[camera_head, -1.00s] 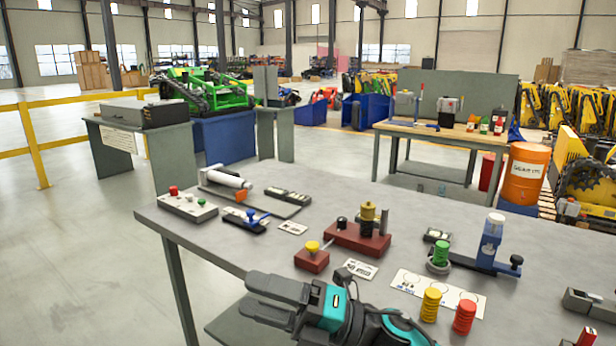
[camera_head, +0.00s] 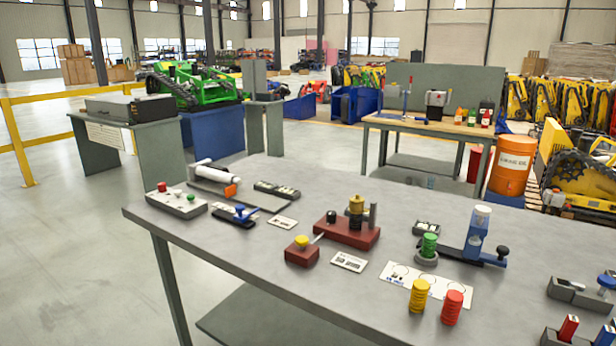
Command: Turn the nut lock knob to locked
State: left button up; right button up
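No knob can be told for sure as the nut lock knob. A small dark-red block (camera_head: 302,256) with a yellow knob (camera_head: 301,242) on top stands at the middle of the grey workbench (camera_head: 240,262). A thin pale pin sticks out beside this knob towards a larger dark-red base (camera_head: 346,233). That base carries a brass-coloured stepped part (camera_head: 356,206), a black knob (camera_head: 331,216) and a grey post. A white printed card (camera_head: 348,262) lies in front; its text is too small to read. Neither of my grippers is in view.
A control box (camera_head: 176,204) and a white cylinder (camera_head: 212,174) on a dark plate are at the left. Yellow discs (camera_head: 419,296) and red discs (camera_head: 452,307) stand in stacks near the front. A blue fixture (camera_head: 475,235) is at the right. The left front bench surface is clear.

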aim_at(331, 216)
jog(key=i+j+z, duration=0.1)
jog(key=z, duration=0.25)
jog(key=j+z, duration=0.15)
jog(key=z, duration=0.2)
jog(key=i+j+z, duration=0.1)
jog(key=z, duration=0.3)
jog(key=j+z, duration=0.4)
jog(key=j, duration=0.55)
jog(key=j+z, duration=0.15)
jog(key=j, duration=1.5)
